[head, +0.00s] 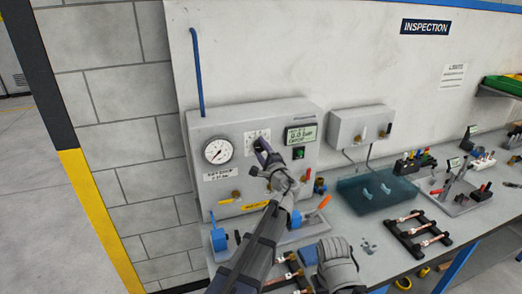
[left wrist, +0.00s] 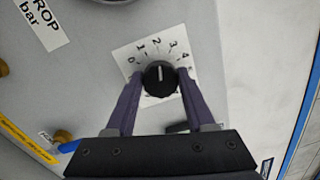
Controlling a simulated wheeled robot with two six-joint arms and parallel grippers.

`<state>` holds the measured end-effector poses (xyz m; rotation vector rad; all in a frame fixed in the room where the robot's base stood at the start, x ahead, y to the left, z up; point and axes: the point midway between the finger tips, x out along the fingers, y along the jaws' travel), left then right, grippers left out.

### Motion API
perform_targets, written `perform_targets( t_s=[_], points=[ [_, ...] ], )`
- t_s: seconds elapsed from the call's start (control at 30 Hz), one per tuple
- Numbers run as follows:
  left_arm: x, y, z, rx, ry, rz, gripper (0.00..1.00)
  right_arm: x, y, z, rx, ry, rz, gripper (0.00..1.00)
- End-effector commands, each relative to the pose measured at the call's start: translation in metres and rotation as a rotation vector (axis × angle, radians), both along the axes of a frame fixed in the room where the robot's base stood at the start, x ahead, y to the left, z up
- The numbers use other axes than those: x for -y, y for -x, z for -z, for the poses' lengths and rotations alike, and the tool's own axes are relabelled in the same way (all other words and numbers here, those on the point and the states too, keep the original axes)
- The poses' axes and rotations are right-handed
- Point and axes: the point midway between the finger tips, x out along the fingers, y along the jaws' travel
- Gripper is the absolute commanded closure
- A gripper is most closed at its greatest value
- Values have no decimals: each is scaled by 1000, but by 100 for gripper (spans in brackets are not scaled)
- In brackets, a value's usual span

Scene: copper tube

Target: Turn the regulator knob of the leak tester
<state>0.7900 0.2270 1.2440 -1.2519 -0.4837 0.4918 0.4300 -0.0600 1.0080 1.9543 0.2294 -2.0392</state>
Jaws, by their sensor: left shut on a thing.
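The leak tester (head: 206,125) is a grey box against the wall. It has a round gauge (head: 218,150) and a green display (head: 300,134) that seems to read 0.0 bar. The black regulator knob (left wrist: 160,78) sits on a white scale plate (left wrist: 128,56) numbered 0 to 4; its white line points roughly toward 2. My left gripper (left wrist: 160,74) is shut on the knob, one purple finger on each side. In the head view my left gripper (head: 264,152) covers the knob, and part of the scale (head: 256,135) shows above it.
A teal tank (head: 372,192) and a rack with copper tubes (head: 416,231) stand further right on the bench.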

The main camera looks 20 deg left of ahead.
Motion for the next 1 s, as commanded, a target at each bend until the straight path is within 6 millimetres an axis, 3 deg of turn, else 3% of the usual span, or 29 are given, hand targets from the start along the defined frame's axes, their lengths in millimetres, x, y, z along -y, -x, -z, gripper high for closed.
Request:
perform_targets(
  t_s=[0.47, 0.5, 0.77, 1.0],
  points=[
    [1, 0, 1, -7, -9, 2, 100, 0, 0, 0, 0, 0, 0, 100],
    [1, 0, 1, -7, -9, 2, 45, 0, 0, 0, 0, 0, 0, 100],
    [0, 0, 0, -7, -9, 1, 16, 0, 0, 0, 0, 0, 0, 100],
    [1, 1, 0, -7, -10, 0, 16, 0, 0, 0, 0, 0, 0, 100]
  ],
)
